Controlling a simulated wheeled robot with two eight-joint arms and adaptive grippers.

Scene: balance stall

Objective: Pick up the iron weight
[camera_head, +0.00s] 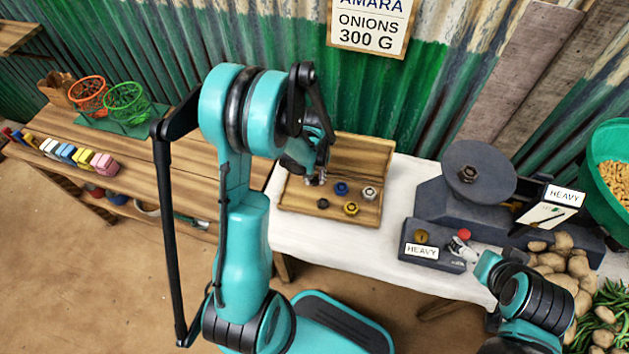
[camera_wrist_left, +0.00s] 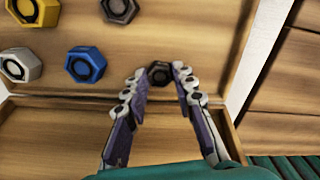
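A wooden box (camera_head: 330,217) on the white table holds several hexagonal weights. My left gripper (camera_head: 314,181) points down into its back left corner. In the left wrist view, its fingertips (camera_wrist_left: 160,72) flank a small, very dark weight (camera_wrist_left: 160,75). I cannot tell whether they grip it or stand just clear. A dark grey-brown weight (camera_wrist_left: 120,8) lies apart from the fingers; it also shows in the head view (camera_head: 323,203). I cannot tell which dark one is iron. My right gripper (camera_head: 460,250) is low beside the scale's small front box; its finger gap is unclear.
Blue (camera_head: 341,188), yellow (camera_head: 351,208) and pale (camera_head: 369,192) weights lie close to the left gripper. A scale (camera_head: 446,205) carries a dark weight (camera_head: 468,173). Potatoes (camera_head: 563,262) lie at right.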

